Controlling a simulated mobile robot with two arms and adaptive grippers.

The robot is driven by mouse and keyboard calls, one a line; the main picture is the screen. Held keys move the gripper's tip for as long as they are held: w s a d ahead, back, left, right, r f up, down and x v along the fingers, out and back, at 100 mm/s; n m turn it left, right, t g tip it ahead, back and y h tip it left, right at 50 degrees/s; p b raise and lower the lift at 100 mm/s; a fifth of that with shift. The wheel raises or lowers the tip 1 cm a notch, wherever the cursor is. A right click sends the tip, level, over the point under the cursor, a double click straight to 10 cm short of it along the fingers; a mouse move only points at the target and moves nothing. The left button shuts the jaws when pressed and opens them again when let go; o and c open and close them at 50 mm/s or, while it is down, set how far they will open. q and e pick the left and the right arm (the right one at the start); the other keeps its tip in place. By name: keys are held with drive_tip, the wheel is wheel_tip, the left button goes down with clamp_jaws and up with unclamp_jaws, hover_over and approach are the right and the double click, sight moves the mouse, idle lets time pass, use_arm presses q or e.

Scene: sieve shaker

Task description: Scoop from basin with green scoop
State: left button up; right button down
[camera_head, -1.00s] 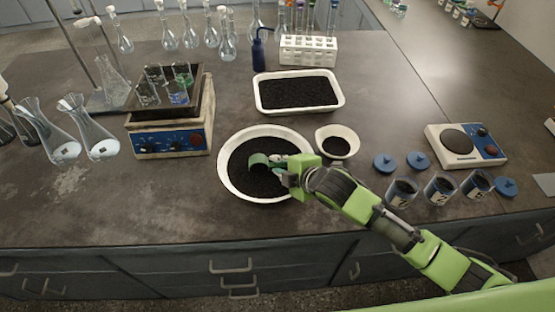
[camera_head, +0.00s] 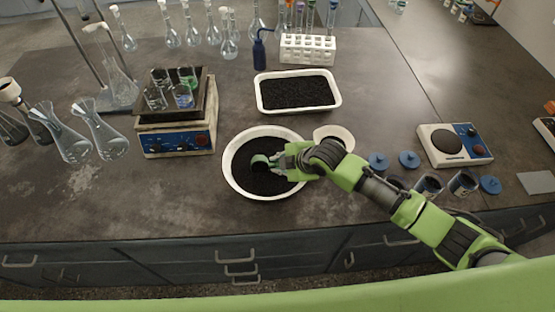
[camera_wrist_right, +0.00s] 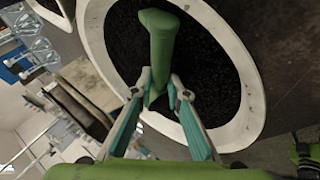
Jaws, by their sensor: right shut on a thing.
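The basin (camera_head: 232,181) is a round white bowl of dark granules near the bench's front edge. The green scoop (camera_head: 259,161) is over the granules inside the basin's outline in the head view; I cannot tell how deep it sits. My right gripper (camera_head: 279,162) reaches in from the right and is shut on the scoop. In the right wrist view the scoop (camera_wrist_right: 162,45) stands out between the fingertips (camera_wrist_right: 160,92), with the basin's white rim (camera_wrist_right: 250,85) and granules behind it. The scoop's bowl is partly hidden. My left gripper is in none of the views.
A small white bowl (camera_head: 346,133) touches or nearly touches the basin's right side, partly behind my arm. A white tray (camera_head: 298,108) of granules is behind. A hotplate (camera_head: 175,140) with beakers is left, a balance (camera_head: 455,146) right. Jars (camera_head: 430,184) and blue lids stand beside my arm.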

drive_tip(key=shift+w+d+r+g+p, duration=0.15)
drive_tip(key=shift+w+r+g+p, duration=0.1)
drive_tip(key=shift+g+p, duration=0.4)
drive_tip(key=shift+f+t, duration=0.1)
drive_tip(key=shift+t, duration=0.15)
drive_tip(key=shift+w+r+t, duration=0.45)
drive_tip(key=shift+r+t, duration=0.05)
drive_tip(key=shift+w+r+g+p, duration=0.15)
drive_tip(key=shift+r+g+p, duration=0.35)
drive_tip(key=shift+r+p, duration=0.3)
drive_tip(key=shift+w+r+m+g+p, duration=0.3)
drive_tip(key=shift+r+g+p, duration=0.2)
drive_tip(key=shift+g, duration=0.2)
drive_tip(key=shift+r+g, duration=0.6)
drive_tip(key=shift+g, duration=0.4)
drive_tip(key=shift+r, duration=0.1)
